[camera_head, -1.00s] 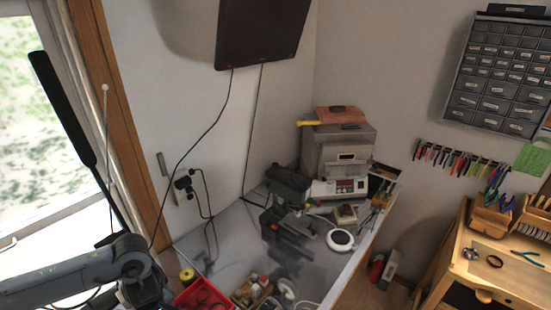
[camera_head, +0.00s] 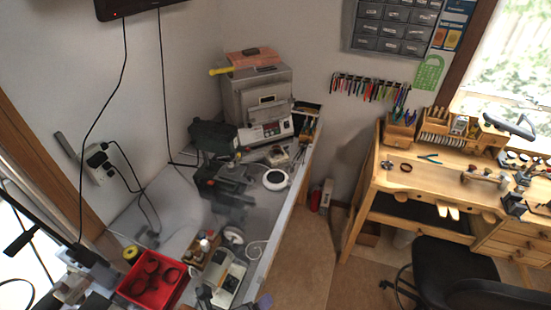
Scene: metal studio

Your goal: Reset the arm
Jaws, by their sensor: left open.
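Grey and dark parts that look like my left gripper (camera_head: 78,285) show low at the bottom left of the head view, left of a red tray. The fingers are hard to tell apart from the clutter there, and nothing is clearly held between them. The rest of my left arm is mostly outside the picture. My right gripper is not in view.
The red tray (camera_head: 172,292), a dark green machine (camera_head: 213,137) and a grey oven-like box (camera_head: 262,97) stand on the left workbench. A wooden bench (camera_head: 440,180) and black chair (camera_head: 455,275) are at the right. Open floor (camera_head: 303,262) lies between.

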